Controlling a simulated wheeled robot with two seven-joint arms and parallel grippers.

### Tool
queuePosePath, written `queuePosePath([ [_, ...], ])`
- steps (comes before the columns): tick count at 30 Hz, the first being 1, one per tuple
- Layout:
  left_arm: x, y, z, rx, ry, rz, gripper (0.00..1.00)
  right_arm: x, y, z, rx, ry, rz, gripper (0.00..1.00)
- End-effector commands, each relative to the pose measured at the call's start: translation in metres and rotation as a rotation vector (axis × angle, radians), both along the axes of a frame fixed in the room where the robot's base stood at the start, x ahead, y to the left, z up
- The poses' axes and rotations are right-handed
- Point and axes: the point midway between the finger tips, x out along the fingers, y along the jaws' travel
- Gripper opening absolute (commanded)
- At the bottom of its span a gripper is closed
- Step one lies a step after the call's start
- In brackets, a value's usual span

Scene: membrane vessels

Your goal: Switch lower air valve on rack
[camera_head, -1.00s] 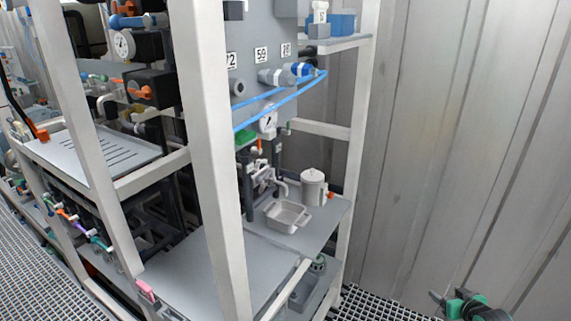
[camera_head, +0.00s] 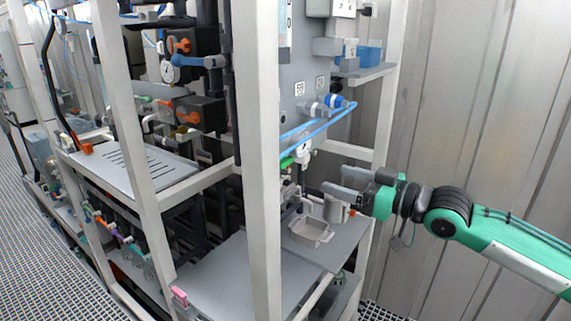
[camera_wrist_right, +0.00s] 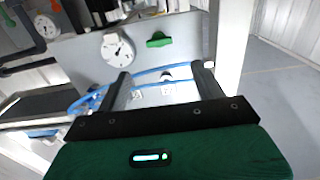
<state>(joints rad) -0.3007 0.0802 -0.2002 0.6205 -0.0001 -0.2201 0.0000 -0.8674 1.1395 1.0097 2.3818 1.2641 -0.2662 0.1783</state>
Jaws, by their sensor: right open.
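The rack's grey panel (camera_head: 300,70) carries two blue-ended fittings (camera_head: 335,102) with blue tubes (camera_head: 320,125). Below them are a round white gauge (camera_head: 303,153) and a green handle (camera_head: 287,162). The gauge (camera_wrist_right: 117,48) and green handle (camera_wrist_right: 158,40) also show in the right wrist view, beyond the fingers. I cannot tell for sure which part is the lower air valve. My right gripper (camera_head: 335,180) is open, in front of the panel's lower right, apart from the handle. It also shows in the right wrist view (camera_wrist_right: 163,72), with nothing between its fingers. My left gripper is out of view.
A white rack post (camera_head: 262,160) stands left of the panel. A grey tray (camera_head: 308,232) and a pale cup (camera_head: 335,210) are on the shelf below my right gripper. A blue box (camera_head: 369,54) sits on a small upper shelf. A corrugated wall (camera_head: 480,90) is at right.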

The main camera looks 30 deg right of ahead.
Motion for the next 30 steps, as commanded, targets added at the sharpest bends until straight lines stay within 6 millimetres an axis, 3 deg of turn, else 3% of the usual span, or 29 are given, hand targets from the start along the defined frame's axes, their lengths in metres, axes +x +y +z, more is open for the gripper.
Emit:
queuePosePath([
  [30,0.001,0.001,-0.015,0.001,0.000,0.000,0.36,0.069,0.028,0.000,-0.005,-0.004,-0.002,0.69],
])
